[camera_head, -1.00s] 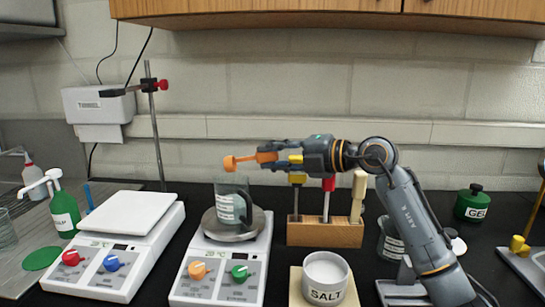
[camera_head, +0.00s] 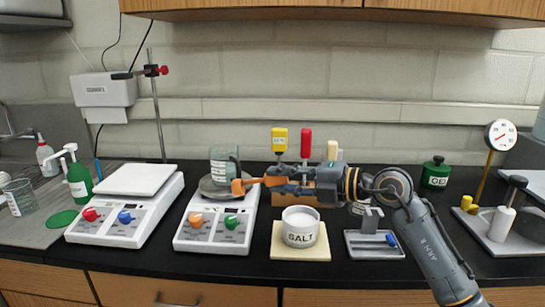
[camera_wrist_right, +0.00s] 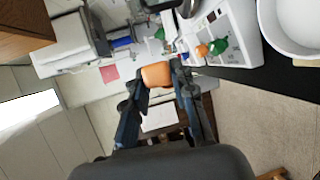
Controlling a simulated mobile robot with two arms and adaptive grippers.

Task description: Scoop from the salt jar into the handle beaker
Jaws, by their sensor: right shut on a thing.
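The white salt jar (camera_head: 299,232), labelled SALT, stands upright on a cream square, filled with white. Part of it shows at the top right of the right wrist view (camera_wrist_right: 272,32). The handle beaker (camera_head: 224,156) is grey-green glass with a white label, upright on the round plate of the right-hand device. My right gripper (camera_head: 278,181) is shut on an orange scoop (camera_head: 238,187), held level and pointing left, behind and above the jar. The scoop's head overlaps the device in front of the beaker's base. The orange piece also shows in the wrist view (camera_wrist_right: 156,74). My left gripper is out of view.
The white device (camera_head: 212,238) under the beaker has orange and green knobs. Another white device (camera_head: 125,220) stands left. A wooden rack (camera_head: 315,215) with several coloured handles is behind my gripper. A grey stand (camera_head: 374,246) is right of the jar. The counter's front strip is clear.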

